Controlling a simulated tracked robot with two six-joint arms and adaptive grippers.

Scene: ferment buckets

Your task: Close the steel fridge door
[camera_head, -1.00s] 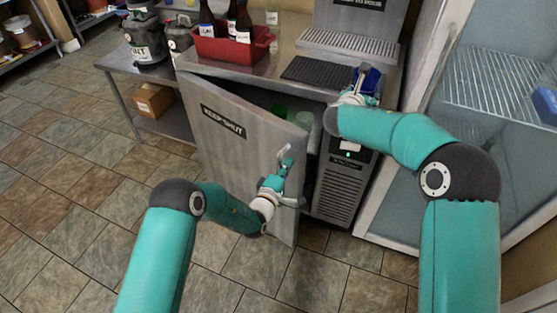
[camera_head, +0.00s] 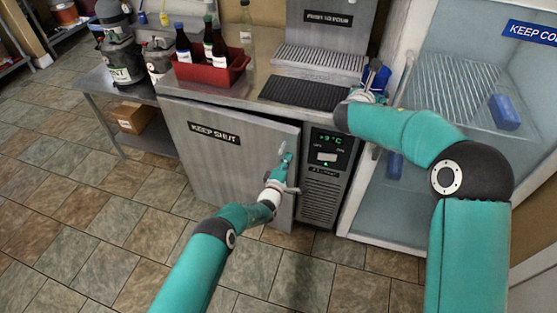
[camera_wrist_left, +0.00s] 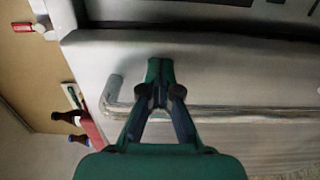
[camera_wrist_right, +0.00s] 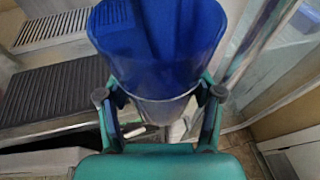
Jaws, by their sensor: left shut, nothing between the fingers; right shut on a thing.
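My left gripper (camera_head: 284,160) is shut and empty at the door's right side, by the bar handle. In the left wrist view the closed fingers (camera_wrist_left: 160,68) are against or just in front of the door face, across the bar handle (camera_wrist_left: 230,112). My right gripper (camera_wrist_right: 158,95) is shut on a blue cup (camera_wrist_right: 150,50) above the counter's right end.
A red crate (camera_head: 208,77) with bottles stands on the steel counter, with a dark drip mat (camera_head: 303,92) to its right. A glass-fronted cooler (camera_head: 440,150) is close on the right. Tiled floor before the door is clear.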

